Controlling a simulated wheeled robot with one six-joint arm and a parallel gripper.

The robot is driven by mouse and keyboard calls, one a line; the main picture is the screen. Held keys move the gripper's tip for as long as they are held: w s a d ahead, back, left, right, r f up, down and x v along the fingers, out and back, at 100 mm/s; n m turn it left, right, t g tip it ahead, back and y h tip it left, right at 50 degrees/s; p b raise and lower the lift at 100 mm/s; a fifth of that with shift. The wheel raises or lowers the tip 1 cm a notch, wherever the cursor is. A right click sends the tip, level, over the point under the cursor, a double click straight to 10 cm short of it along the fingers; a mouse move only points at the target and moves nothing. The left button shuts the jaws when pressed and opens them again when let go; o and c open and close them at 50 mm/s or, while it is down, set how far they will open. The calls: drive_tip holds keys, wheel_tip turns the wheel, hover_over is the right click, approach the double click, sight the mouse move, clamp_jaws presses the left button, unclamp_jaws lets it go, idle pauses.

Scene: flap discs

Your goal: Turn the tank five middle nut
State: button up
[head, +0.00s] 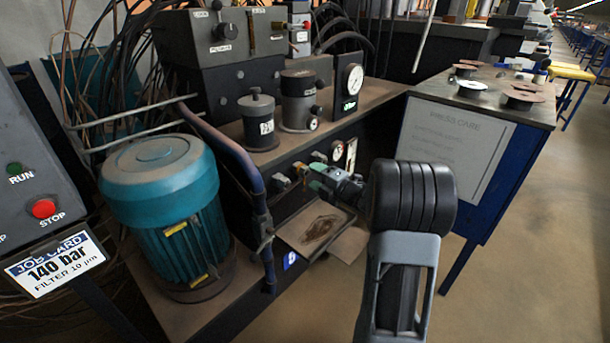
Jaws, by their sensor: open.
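A dark hydraulic unit with a blue number plate (291,261), which seems to read 5, stands in the middle. On its front panel a row of fittings runs from a dark one at left (280,183) to a brass-coloured middle one (300,169) and another at right (318,157). My gripper (317,179) comes in from the right, open, with its tips close to the middle fitting. I cannot tell whether the tips touch it or stand around it. The gripper hides part of the panel to the right of that fitting.
A teal motor (172,205) and a bent blue pipe (240,160) stand left of the fittings. A stained drip tray (295,239) lies below them. A bench (480,107) with several discs is at right. A card (57,262) reads 140 bar. Floor at lower right is clear.

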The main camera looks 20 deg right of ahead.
sight(309, 173)
drive_tip(key=shift+b+x, duration=0.45)
drive_tip(key=shift+x, duration=2.05)
drive_tip(key=shift+c, duration=0.4)
drive_tip(key=c, duration=0.8)
drive_tip(key=shift+d, duration=0.15)
drive_tip(key=shift+c, duration=0.2)
